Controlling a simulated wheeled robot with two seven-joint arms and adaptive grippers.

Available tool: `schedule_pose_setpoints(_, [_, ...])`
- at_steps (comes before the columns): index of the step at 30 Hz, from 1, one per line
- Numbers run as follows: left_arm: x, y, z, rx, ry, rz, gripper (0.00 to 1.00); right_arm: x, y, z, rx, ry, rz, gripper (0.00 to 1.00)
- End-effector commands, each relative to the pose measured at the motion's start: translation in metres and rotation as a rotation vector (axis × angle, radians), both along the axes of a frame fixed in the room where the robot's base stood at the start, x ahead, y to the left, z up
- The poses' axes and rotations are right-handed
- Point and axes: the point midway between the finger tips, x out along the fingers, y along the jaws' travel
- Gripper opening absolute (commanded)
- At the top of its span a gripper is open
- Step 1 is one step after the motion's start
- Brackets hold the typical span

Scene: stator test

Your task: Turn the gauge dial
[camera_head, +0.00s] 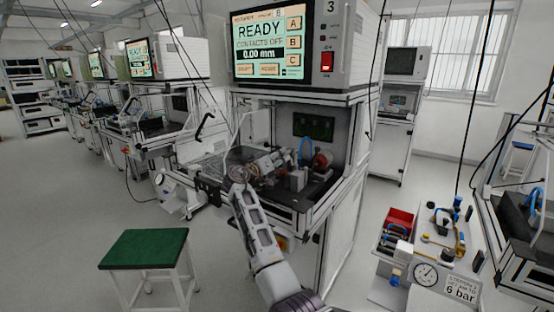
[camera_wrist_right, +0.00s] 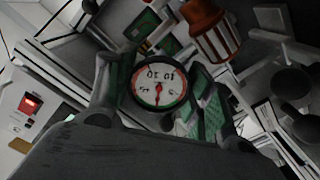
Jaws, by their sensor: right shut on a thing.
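The gauge dial (camera_wrist_right: 160,86) has a round white face with a red and green rim, dark numerals and a red needle. It sits between the fingers of my right gripper (camera_wrist_right: 160,95) in the right wrist view, and the gripper is shut on it. The numerals look upside down from this camera. In the head view my right gripper (camera_head: 239,174) is at the front of the test station (camera_head: 290,203), where the dial is small and partly hidden by the hand. My left gripper is not in view.
The station's screen (camera_head: 268,45) reads READY, CONTACTS OFF, 0.00 mm. An orange-and-silver stator-like part (camera_wrist_right: 212,32) is close to the dial. A green-topped stool (camera_head: 145,249) stands front left. A cart with a 6 bar gauge (camera_head: 426,273) and red bin (camera_head: 399,217) stands right.

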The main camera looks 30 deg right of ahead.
Motion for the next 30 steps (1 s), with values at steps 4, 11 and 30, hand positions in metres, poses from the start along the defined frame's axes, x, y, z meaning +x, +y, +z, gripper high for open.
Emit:
schedule_pose_setpoints(4, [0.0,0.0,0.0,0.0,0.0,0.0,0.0,0.0,0.0,0.001,-0.001,-0.002,0.001,0.62])
schedule_pose_setpoints(11, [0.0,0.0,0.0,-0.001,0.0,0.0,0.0,0.0,0.0,0.001,0.0,-0.001,0.001,0.62])
schedule_pose_setpoints(30, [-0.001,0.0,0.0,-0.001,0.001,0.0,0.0,-0.019,0.048,-0.001,0.001,-0.001,0.003,0.62])
